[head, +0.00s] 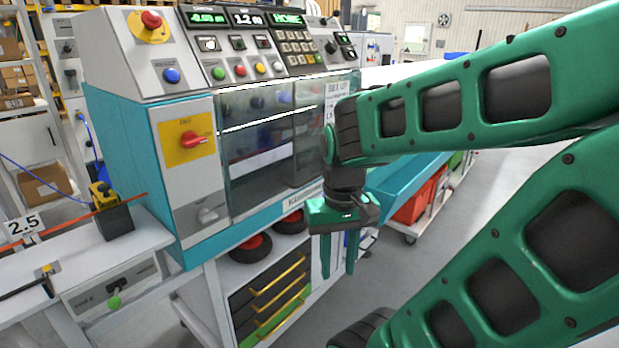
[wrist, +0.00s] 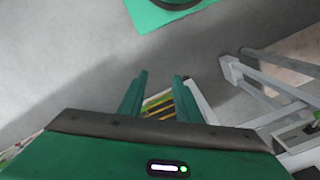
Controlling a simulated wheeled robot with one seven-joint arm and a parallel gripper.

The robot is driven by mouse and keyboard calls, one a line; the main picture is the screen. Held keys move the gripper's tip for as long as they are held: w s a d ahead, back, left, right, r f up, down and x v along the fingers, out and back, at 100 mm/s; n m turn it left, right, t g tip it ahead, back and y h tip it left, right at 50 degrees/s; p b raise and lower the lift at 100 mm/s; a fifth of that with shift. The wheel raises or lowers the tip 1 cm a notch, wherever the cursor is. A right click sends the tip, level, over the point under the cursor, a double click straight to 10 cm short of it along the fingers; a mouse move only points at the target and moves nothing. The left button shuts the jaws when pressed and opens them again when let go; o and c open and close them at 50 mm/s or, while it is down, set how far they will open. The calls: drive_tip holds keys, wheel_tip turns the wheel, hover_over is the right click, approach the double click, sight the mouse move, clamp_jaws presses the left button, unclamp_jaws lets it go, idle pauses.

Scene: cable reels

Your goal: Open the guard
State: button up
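The guard (head: 262,150) is a clear, dark-tinted panel across the front of the teal and grey machine, below the control panel. It looks shut. My arm hides its right end. My gripper (head: 338,275) hangs pointing down in front of the machine's lower right, below and to the right of the guard, apart from it. Its two green fingers are spread with nothing between them. In the wrist view the fingers (wrist: 158,98) also stand apart, over the floor and the yellow-handled drawers (wrist: 160,106). The guard is not seen in the wrist view.
Drawers (head: 272,300) are below. A cart with red bins (head: 415,203) stands behind my arm. A bench (head: 110,270) is at left. Grey floor is open at right.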

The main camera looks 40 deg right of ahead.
sight(318, 177)
drive_tip(key=w+d+f+m+t+y, duration=0.1)
drive_tip(key=w+d+f+t, duration=0.15)
drive_tip(key=w, duration=0.55)
drive_tip(key=w+d+f+m+t, duration=0.1)
drive_tip(key=w+d+t, duration=0.15)
drive_tip(key=w, duration=0.55)
drive_tip(key=w+d+f+m+t+y, duration=0.1)
drive_tip(key=w+d+f+t, duration=0.1)
drive_tip(key=w+t, duration=0.35)
drive_tip(key=w+d+r+m+t+h, duration=0.1)
drive_tip(key=w+d+m+t+h, duration=0.1)
drive_tip(key=d+m, duration=0.35)
drive_tip(key=w+d+r+m+t+h, duration=0.1)
drive_tip(key=d+m+h, duration=0.15)
drive_tip(key=d, duration=0.55)
drive_tip(key=w+d+r+m+t+h, duration=0.1)
drive_tip(key=w+d+m+t+h, duration=0.15)
drive_tip(key=d, duration=0.45)
drive_tip(key=shift+m+g, duration=0.3)
drive_tip(key=shift+m, duration=0.15)
drive_tip(key=x, duration=0.9)
drive_tip(key=shift+w+d+f, duration=0.1)
drive_tip(key=shift+d+f, duration=0.05)
drive_tip(key=shift+d, duration=0.25)
clamp_jaws()
